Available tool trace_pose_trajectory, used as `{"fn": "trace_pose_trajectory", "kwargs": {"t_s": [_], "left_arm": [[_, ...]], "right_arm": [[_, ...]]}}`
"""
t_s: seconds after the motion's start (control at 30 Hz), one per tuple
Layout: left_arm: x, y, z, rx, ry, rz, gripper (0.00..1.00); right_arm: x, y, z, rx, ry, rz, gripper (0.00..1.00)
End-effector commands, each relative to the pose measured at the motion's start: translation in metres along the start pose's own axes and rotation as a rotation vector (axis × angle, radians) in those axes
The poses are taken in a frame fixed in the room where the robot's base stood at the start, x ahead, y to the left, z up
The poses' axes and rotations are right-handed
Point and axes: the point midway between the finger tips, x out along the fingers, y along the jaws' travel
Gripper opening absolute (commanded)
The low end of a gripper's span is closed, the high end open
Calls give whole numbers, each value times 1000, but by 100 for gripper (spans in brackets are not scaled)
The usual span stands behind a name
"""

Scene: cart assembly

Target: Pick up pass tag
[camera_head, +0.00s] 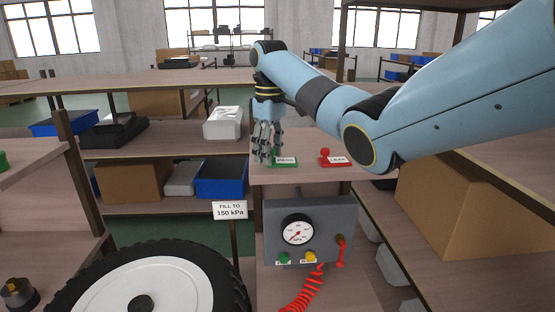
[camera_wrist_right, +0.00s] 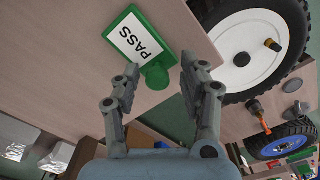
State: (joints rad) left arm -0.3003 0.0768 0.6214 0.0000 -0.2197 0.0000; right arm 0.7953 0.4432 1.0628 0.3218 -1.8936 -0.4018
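The green pass tag (camera_head: 285,161) lies on a small wooden shelf (camera_head: 301,174) in the head view, partly hidden by my right gripper. In the right wrist view the pass tag (camera_wrist_right: 137,40) shows a white "PASS" label and a round green knob at its near end. My right gripper (camera_head: 267,158) points down beside the tag. In the right wrist view its fingers (camera_wrist_right: 156,80) are apart, with the knob (camera_wrist_right: 156,76) between or just beyond the tips. I cannot tell whether they touch it. My left gripper is not in view.
A red tag (camera_head: 335,159) lies to the right on the same shelf. Below are a grey gauge box (camera_head: 310,240) and a red coiled hose (camera_head: 303,290). A large wheel (camera_head: 150,280) stands at the lower left. A cardboard box (camera_head: 465,205) is at the right.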

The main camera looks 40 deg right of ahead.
Motion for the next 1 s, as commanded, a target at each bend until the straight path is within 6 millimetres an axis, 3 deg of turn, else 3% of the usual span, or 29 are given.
{"fn": "trace_pose_trajectory", "kwargs": {"t_s": [0.03, 0.3, 0.67, 1.0], "left_arm": [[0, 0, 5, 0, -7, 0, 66], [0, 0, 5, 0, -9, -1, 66], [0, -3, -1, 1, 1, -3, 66], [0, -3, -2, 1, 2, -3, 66]], "right_arm": [[0, 0, 0, 0, 0, 0, 34], [0, 0, 0, 0, 0, 0, 0], [-2, 1, 0, 0, 1, 1, 0], [-26, 7, -4, 5, 1, 1, 0]]}}
